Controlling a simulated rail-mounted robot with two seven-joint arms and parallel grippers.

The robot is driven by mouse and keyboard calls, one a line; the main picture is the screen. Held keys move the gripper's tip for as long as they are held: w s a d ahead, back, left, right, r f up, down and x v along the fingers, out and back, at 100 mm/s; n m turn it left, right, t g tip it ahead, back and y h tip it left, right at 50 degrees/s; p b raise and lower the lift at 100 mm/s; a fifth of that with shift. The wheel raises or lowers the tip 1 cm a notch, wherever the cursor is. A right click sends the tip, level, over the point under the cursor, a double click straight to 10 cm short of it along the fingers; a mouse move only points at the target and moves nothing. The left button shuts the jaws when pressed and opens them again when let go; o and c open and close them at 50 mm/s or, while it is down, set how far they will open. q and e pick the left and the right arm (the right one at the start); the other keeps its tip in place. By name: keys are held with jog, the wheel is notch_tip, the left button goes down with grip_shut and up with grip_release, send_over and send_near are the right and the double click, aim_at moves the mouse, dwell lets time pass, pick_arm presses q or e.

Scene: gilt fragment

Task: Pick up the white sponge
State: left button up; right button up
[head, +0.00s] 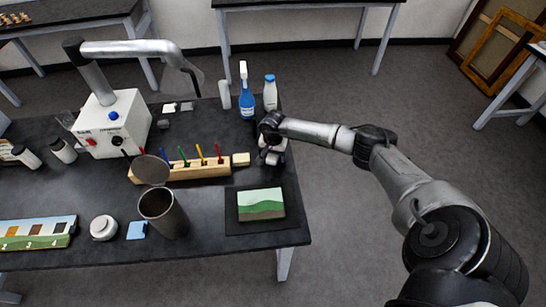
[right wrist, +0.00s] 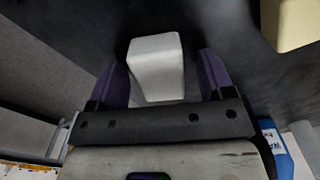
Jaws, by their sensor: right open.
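The white sponge (right wrist: 157,66) is a pale block on the black table, seen in the right wrist view between my right gripper's two purple-padded fingers. My right gripper (right wrist: 161,76) is open, with a dark gap on each side of the sponge. In the head view my right gripper (head: 271,154) is low over the table's right edge. There it largely covers the sponge, and I cannot tell the sponge apart from the gripper's pale parts. My left gripper is not in view.
A cream block (head: 241,159) lies just left of my right gripper, by the wooden rack (head: 185,172) of coloured sticks. A blue spray bottle (head: 246,98) and a white bottle (head: 270,93) stand behind. A landscape picture (head: 261,204) lies in front. The floor is open to the right.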

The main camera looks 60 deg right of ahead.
jog(key=shift+c, duration=0.4)
jog(key=c, duration=1)
jog(key=shift+r, duration=0.45)
jog(key=r, duration=0.3)
jog(key=shift+s+r, duration=0.3)
jog(key=shift+r, duration=0.05)
jog(key=s+r, duration=0.2)
jog(key=s, duration=0.1)
jog(key=s+r, duration=0.2)
jog(key=s, duration=0.2)
jog(key=s+r, duration=0.2)
jog(key=s, duration=0.2)
jog(key=shift+a+r, duration=0.2)
jog(key=shift+a, duration=0.15)
